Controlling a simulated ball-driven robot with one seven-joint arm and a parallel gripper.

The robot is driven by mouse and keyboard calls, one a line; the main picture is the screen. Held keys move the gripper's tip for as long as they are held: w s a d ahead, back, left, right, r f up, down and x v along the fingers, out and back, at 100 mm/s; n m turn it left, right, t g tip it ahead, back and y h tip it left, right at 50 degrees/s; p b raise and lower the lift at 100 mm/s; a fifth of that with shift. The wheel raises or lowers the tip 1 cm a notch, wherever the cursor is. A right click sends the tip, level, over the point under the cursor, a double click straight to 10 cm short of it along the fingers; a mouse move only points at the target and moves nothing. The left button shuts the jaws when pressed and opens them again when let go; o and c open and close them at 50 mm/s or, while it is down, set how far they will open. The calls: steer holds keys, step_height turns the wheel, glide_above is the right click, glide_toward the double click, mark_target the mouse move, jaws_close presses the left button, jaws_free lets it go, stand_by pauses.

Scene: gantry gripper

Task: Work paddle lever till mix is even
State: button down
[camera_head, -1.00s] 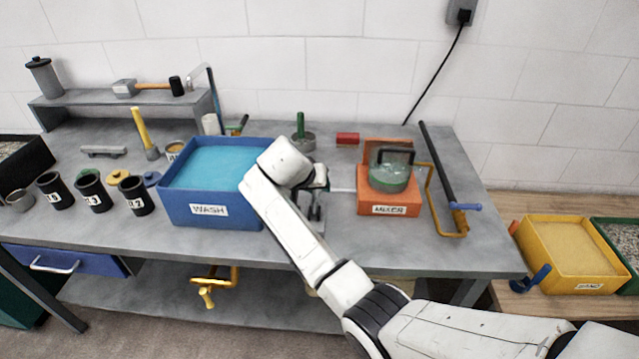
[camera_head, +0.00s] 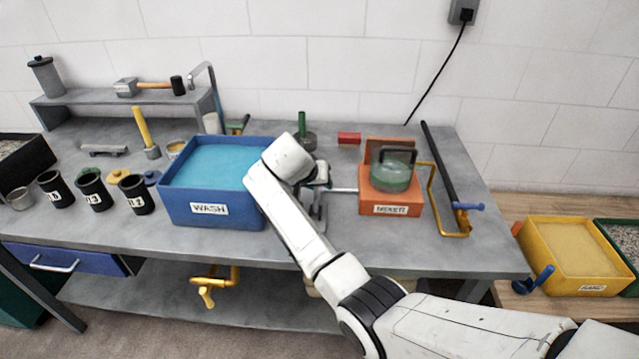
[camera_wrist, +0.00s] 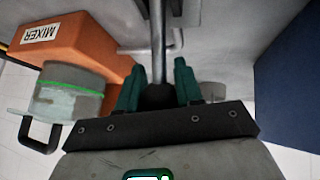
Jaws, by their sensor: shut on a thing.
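The orange mixer (camera_head: 391,210), labelled MIXER, stands on the bench right of the blue wash tub. A clear jar (camera_head: 390,178) with a dark handle sits in it, showing pale grey-green contents. In the wrist view the jar (camera_wrist: 68,95) shows a bright green line around greyish contents; how even they are I cannot tell. My gripper (camera_wrist: 158,92) is shut on the dark knob of the paddle lever (camera_wrist: 157,35), a metal rod.
The blue wash tub (camera_head: 208,209) stands close left of my gripper. A black bar with a blue handle (camera_head: 466,206) and a yellow bent rod (camera_head: 434,200) lie right of the mixer. A red block (camera_head: 349,138) and a green-handled pot (camera_head: 303,135) lie behind.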

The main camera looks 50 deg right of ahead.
steer(key=c, duration=1.1)
jaws_free()
steer(key=shift+s+a+f, duration=0.1)
steer(key=shift+a+f, duration=0.05)
steer(key=shift+f, duration=0.4)
steer(key=o, duration=0.3)
steer(key=shift+r, duration=0.25)
steer(key=shift+o, duration=0.2)
steer(key=b+v, duration=0.1)
steer(key=v, duration=0.9)
steer(key=shift+a+r, duration=0.2)
steer(key=shift+r, duration=0.1)
